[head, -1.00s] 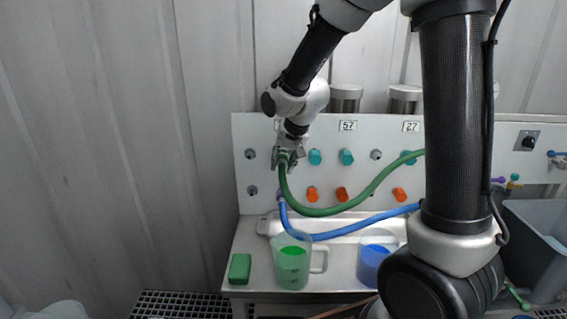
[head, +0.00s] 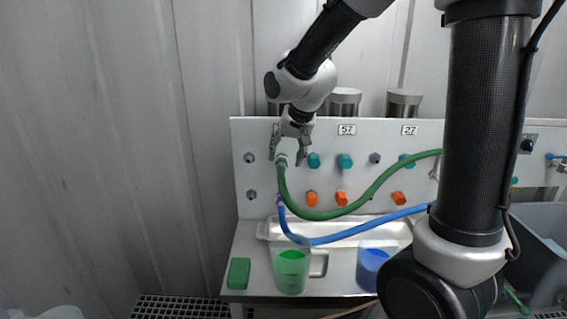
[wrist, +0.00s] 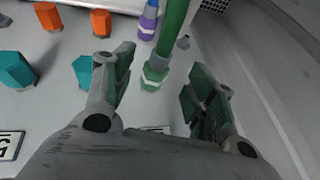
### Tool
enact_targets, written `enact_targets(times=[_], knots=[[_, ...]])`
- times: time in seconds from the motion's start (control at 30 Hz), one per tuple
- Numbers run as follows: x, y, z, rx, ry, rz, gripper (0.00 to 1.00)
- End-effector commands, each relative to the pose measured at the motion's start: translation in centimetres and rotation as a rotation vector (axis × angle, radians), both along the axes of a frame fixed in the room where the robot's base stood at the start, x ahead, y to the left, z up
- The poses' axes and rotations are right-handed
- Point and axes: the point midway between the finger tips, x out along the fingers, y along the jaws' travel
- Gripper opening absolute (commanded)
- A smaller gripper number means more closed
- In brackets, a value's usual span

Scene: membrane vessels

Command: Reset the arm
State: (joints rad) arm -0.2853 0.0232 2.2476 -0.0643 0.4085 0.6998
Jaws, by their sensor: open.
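My gripper (head: 288,153) is open and empty in front of the upper left part of the white panel (head: 440,131). In the wrist view its two fingers (wrist: 160,95) stand wide apart with the green hose's end (wrist: 155,70) just beyond and between them, apart from the pads. The green hose (head: 350,208) also shows in the head view, its end at the panel just below my fingertips and its length sagging to the right. A blue hose (head: 350,234) with a purple end (wrist: 147,25) runs beneath it.
Teal knobs (head: 345,161) and orange knobs (head: 341,198) stick out of the panel. Below, a bench holds a jug with green liquid (head: 291,270), a jug with blue liquid (head: 372,266), a green block (head: 239,273) and a white tray (head: 268,229). A grey bin (head: 540,225) stands at right.

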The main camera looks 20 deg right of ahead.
Motion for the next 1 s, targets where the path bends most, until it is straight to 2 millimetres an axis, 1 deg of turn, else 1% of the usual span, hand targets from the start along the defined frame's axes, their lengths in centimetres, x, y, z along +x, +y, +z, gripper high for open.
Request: enact_targets(times=[0.03,0.1,0.2,0.3,0.4,0.53,0.6,0.67,0.7,0.77,0.8,0.87,0.9,0.97,1.0], knots=[[-0.5,-0.1,1.2,0.002,-0.005,0.000,0.56],[-1.1,-0.2,2.6,0.002,-0.005,0.000,0.56],[-1.9,-0.4,4.1,0.002,-0.003,0.001,0.56],[-2.5,-0.6,5.2,0.001,-0.002,0.000,0.56],[-2.9,-0.6,5.8,0.001,0.000,0.000,0.56],[-3.0,-0.7,6.0,-0.006,0.000,0.015,0.56],[-3.3,-0.8,5.8,-0.031,0.009,0.055,0.56],[-4.1,-1.0,5.2,-0.067,0.039,0.115,0.56],[-5.3,-1.4,4.3,-0.099,0.078,0.167,0.56],[-7.8,-2.1,3.4,-0.143,0.129,0.255,0.56],[-9.6,-3.0,3.4,-0.167,0.153,0.304,0.56],[-12.5,-4.5,3.6,-0.193,0.177,0.364,0.56],[-14.3,-5.5,3.7,-0.206,0.190,0.394,0.56],[-16.9,-6.9,4.0,-0.219,0.200,0.428,0.56],[-18.7,-7.8,4.2,-0.226,0.202,0.443,0.56]])
